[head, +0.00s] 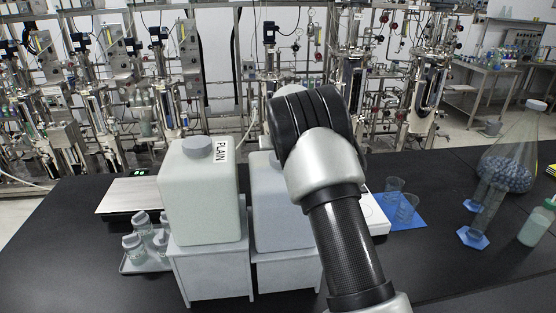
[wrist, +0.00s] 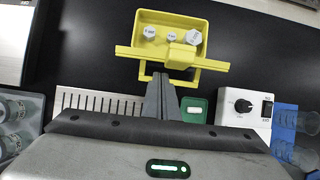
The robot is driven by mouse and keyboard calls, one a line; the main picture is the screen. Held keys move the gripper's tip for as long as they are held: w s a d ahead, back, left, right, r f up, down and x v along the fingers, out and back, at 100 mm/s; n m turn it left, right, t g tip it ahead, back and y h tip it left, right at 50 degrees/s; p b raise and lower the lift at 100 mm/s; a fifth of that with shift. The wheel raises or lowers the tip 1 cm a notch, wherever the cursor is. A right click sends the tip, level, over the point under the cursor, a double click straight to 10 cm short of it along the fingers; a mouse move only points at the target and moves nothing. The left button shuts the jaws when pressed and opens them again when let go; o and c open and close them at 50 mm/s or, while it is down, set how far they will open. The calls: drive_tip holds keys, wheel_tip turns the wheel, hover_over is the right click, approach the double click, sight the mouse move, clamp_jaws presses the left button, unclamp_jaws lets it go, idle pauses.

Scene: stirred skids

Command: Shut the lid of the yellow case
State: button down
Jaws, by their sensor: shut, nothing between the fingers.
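The yellow case (wrist: 168,17) lies on the black bench at the top centre of the wrist view. It is open, with a few grey hexagonal-topped pieces (wrist: 193,36) inside. A wide yellow bar, which looks like the raised lid (wrist: 132,52) seen nearly edge-on, crosses its near side, with a block-like part at its middle right. My gripper (wrist: 160,76) is shut and empty. Its tips show just below the bar, over the near yellow edge; I cannot tell whether they touch it. In the head view, the case and my gripper are hidden behind my arm and the containers.
A large white container marked PLAIN (head: 203,195) and a second one (head: 268,205) stand on white stands in front. A slotted rack (wrist: 95,101), a white device with a knob (wrist: 243,121) and glassware on a blue mat (wrist: 283,122) sit near my gripper. Small bottles stand at left.

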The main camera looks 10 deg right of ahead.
drive_tip(key=shift+x, duration=2.35)
